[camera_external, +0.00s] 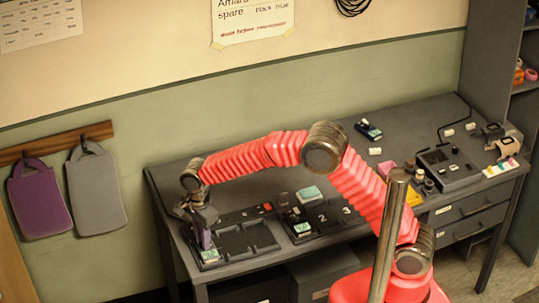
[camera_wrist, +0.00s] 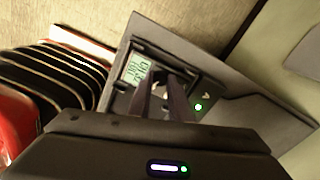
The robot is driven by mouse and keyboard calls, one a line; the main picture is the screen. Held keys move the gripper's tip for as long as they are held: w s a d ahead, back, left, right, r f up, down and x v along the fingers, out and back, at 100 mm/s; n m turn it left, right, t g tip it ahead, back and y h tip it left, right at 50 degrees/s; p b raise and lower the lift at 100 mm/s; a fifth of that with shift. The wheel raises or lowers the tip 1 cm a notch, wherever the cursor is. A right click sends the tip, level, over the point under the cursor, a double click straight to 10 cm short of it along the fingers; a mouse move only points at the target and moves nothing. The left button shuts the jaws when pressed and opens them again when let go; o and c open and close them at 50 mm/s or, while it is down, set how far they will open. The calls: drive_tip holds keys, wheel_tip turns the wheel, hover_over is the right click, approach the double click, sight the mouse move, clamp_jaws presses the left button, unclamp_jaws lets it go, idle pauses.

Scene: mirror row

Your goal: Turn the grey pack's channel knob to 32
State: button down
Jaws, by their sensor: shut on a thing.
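A grey pack (camera_wrist: 128,86) with a small lit green display sits in front of my fingers in the wrist view; the display's digits are too small and blurred to read surely. A green light shows on its right. In the external view the pack (camera_external: 210,256) stands at the desk's left front corner. My gripper (camera_wrist: 160,90) comes down on the pack's top beside the display, shut on what appears to be the channel knob. The fingers hide the knob and its pointer. In the external view my gripper (camera_external: 207,240) points down at the pack.
An empty dark tray (camera_external: 240,243) is right of the pack. A numbered rack (camera_external: 322,216) holds a pale green-topped pack (camera_external: 308,195). A dark console (camera_external: 447,166) and small items lie at the desk's right. A purple bag (camera_external: 40,198) and a grey bag (camera_external: 96,188) hang on the wall.

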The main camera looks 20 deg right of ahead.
drive_tip(key=c, duration=1.6)
unclamp_jaws()
wheel_tip(320, 180, up, 14)
drive_tip(key=shift+f, duration=0.15)
